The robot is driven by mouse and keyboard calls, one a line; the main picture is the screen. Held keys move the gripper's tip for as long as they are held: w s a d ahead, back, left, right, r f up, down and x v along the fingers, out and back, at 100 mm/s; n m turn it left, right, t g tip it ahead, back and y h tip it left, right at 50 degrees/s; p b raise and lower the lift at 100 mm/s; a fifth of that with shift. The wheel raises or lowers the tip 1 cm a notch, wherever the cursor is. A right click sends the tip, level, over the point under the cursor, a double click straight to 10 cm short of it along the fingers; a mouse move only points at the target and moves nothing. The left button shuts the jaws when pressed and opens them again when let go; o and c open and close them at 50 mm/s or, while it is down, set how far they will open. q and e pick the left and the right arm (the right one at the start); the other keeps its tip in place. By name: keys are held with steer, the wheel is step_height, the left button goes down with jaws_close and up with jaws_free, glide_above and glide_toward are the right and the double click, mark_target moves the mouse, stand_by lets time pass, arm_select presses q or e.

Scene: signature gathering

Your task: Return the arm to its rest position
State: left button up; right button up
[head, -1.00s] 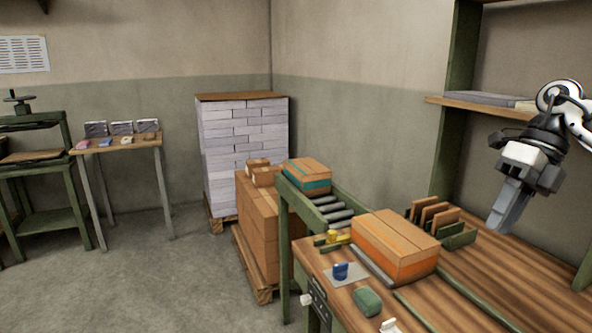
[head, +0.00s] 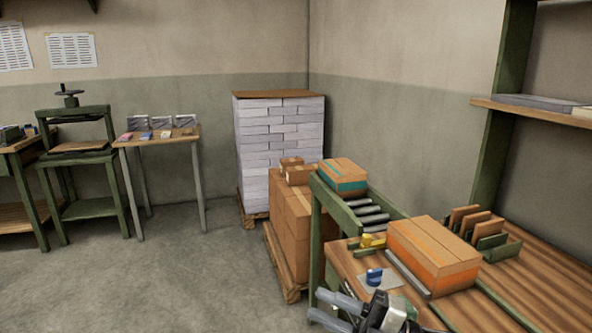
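My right gripper (head: 314,305) shows at the bottom edge of the head view, in front of the near corner of the workbench (head: 535,290). Its two grey fingers point left and look spread, with a gap between them and nothing held. The wrist (head: 385,315) is cut off by the bottom edge, and most of the arm is out of view. My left gripper is not in view.
On the bench stand an orange-banded box (head: 432,255), a blue object (head: 374,277), a yellow object (head: 372,240) and a green rack (head: 497,246). A roller conveyor (head: 368,212) holds a teal-banded box (head: 343,177). Stacked cartons (head: 290,225) stand beside it. Floor at left is clear.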

steer(key=s+d+f+m+t+h, duration=0.35)
steer(key=f+m+h, duration=0.4)
steer(key=m, duration=0.25)
steer(key=s+d+f+m+t+h, duration=0.3)
steer(key=f+m+t+h, duration=0.25)
steer(key=f+m, duration=0.35)
steer(key=s+d+f+m+g+h, duration=0.3)
steer(key=s+f+m+g, duration=0.3)
steer(key=s+f, duration=0.3)
steer(key=s+m+h, duration=0.1)
steer(key=s, duration=0.1)
steer(key=shift+s+d+f, duration=0.2)
steer(key=shift+s+d, duration=0.1)
